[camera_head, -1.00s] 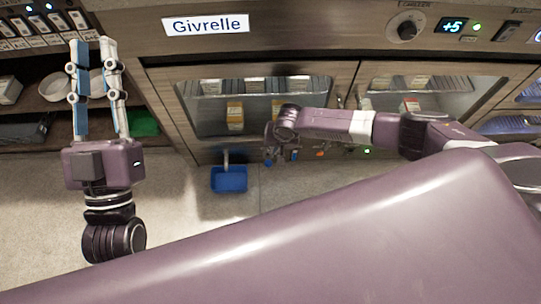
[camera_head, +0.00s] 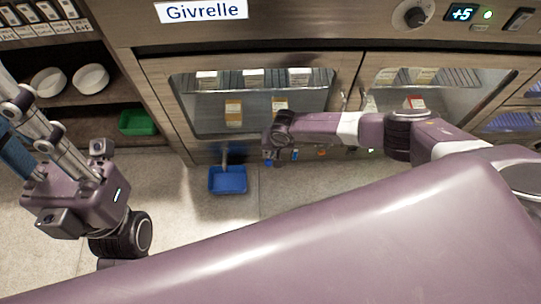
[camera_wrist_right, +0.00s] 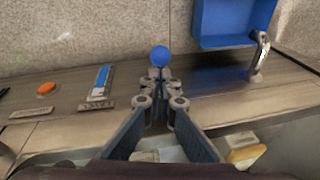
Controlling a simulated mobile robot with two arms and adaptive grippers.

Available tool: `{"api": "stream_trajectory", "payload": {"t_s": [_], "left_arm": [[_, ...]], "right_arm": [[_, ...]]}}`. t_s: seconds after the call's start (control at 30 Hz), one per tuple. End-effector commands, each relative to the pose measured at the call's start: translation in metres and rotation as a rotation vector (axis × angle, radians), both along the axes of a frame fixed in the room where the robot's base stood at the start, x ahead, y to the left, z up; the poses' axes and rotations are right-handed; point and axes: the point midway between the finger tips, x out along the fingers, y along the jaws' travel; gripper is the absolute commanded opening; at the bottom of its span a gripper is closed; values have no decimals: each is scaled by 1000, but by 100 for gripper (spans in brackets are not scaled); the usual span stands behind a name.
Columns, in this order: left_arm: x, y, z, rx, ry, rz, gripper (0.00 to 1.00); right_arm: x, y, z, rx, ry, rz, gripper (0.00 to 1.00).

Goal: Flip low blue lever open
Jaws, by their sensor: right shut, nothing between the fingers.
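A round blue knob (camera_wrist_right: 160,56) stands at the tips of my right gripper (camera_wrist_right: 160,78) in the right wrist view. The gripper is shut with nothing between its fingers; the knob is just beyond the tips, and I cannot tell whether they touch. The knob's stem is hidden behind the fingers. In the head view a small blue spot (camera_head: 268,162) shows below my right gripper (camera_head: 270,151) at the cabinet's low front edge. My left gripper (camera_head: 30,128) is at the left edge, its fingertips cut off.
A flat blue-and-white piece (camera_wrist_right: 102,78) with a label and an orange button (camera_wrist_right: 46,88) sit left of the knob on the panel. A blue tray (camera_head: 228,180) lies below a metal spout (camera_wrist_right: 260,52). Glass-fronted compartments (camera_head: 250,104) are above; a green tray (camera_head: 138,122) is on the left shelf.

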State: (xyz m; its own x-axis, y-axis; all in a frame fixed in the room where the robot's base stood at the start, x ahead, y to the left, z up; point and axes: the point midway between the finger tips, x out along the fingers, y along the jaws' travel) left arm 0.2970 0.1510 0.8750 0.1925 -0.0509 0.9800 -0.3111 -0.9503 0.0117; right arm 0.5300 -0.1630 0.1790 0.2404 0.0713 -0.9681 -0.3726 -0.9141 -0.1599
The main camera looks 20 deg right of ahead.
Motion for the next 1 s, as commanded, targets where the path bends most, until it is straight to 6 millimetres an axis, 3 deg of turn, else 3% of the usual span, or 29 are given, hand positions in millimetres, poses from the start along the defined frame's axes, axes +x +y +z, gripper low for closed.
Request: {"api": "stream_trajectory", "payload": {"t_s": [0.13, 0.57, 1.0], "left_arm": [[0, 0, -10, 1, 2, 1, 22], [1, 0, -10, 1, 4, 1, 22], [1, 0, 2, 2, 5, 1, 22]], "right_arm": [[2, 1, -13, 0, 1, 0, 0], [3, 1, -14, 0, 0, 0, 0], [-1, 2, -15, -7, -28, -1, 0]]}}
